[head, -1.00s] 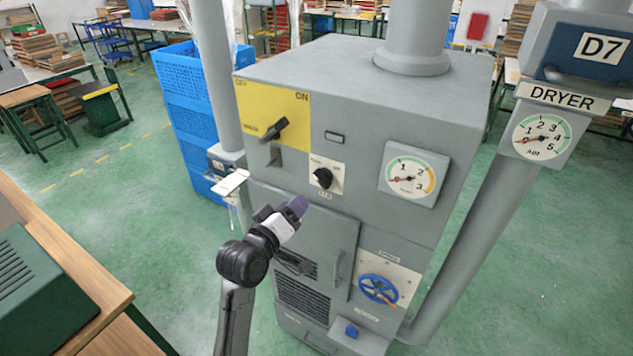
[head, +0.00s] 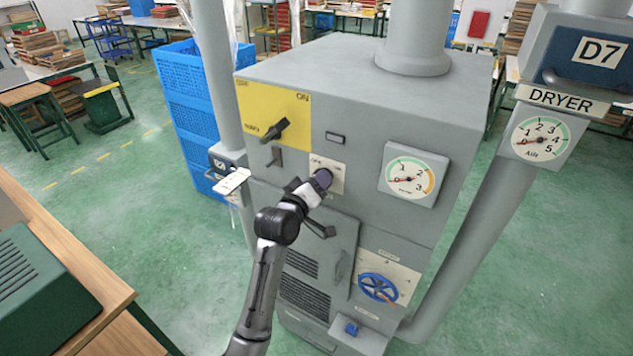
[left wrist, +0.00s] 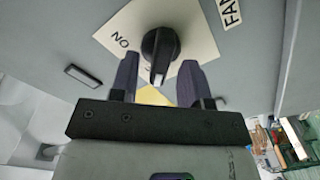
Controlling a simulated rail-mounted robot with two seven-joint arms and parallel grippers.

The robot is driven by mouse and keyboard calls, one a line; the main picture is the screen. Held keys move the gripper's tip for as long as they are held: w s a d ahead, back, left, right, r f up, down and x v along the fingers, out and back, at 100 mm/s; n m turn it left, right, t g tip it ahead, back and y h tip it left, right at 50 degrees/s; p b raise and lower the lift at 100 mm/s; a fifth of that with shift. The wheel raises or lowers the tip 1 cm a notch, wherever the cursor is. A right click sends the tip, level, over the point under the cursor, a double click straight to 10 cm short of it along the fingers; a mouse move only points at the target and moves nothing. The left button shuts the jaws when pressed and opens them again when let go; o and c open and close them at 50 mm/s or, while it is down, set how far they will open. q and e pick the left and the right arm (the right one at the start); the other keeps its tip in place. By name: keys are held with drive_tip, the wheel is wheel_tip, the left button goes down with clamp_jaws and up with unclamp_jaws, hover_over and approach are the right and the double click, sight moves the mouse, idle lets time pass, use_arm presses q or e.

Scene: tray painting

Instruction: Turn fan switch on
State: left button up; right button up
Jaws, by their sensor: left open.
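The fan switch is a black rotary knob (left wrist: 160,48) on a cream plate (left wrist: 190,25) with a "FAN" label beside it in the left wrist view. My left gripper (head: 321,181) is in front of the plate on the grey machine. In the left wrist view my left gripper (left wrist: 157,78) is open, its dark fingers on either side of the knob's lower end, with gaps showing. My right gripper is not in view.
A yellow panel with a larger black switch (head: 275,130) is up and left of the plate. A round gauge (head: 413,178) is to the right. A grey pipe (head: 235,90) stands left of the machine.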

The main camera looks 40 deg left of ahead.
use_arm(q)
clamp_jaws()
